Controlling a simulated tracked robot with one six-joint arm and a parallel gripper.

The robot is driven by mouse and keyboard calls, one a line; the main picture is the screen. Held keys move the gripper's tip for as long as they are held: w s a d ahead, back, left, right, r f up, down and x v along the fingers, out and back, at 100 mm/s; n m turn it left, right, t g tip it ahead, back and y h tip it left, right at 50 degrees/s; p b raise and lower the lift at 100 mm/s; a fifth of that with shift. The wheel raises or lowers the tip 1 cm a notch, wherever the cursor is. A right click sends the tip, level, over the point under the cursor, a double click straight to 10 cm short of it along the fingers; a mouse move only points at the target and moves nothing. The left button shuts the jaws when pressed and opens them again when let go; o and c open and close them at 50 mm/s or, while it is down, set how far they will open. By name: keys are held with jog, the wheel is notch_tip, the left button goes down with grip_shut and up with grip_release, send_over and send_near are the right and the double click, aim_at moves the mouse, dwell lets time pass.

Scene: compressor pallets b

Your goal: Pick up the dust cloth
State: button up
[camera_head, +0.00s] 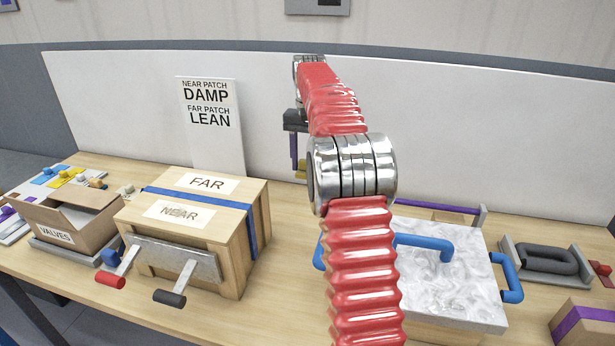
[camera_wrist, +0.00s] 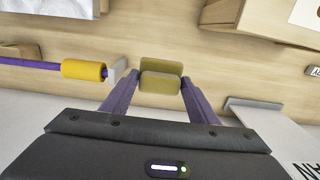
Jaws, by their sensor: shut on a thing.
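My gripper (camera_wrist: 161,84) is shut on a folded olive-yellow piece, which looks like the dust cloth (camera_wrist: 160,68). The cloth sits between the two purple fingertips in the wrist view, with wooden table behind it. I cannot tell whether it touches the table. In the head view my gripper (camera_head: 297,158) hangs beyond the red arm, near the white back panel. The cloth is not clear there.
A wooden crate (camera_head: 258,205) marked FAR and NEAR has two front levers. A VALVES box (camera_head: 80,236) stands left, and a sign (camera_head: 211,125) behind. A marbled plate (camera_head: 440,265) with blue handles stands right. A yellow cylinder (camera_wrist: 83,70) on a purple rod is near my gripper.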

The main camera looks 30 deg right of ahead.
jog(key=shift+r, duration=0.35)
jog(key=o, duration=0.5)
jog(key=c, duration=0.4)
jog(key=shift+s, duration=0.1)
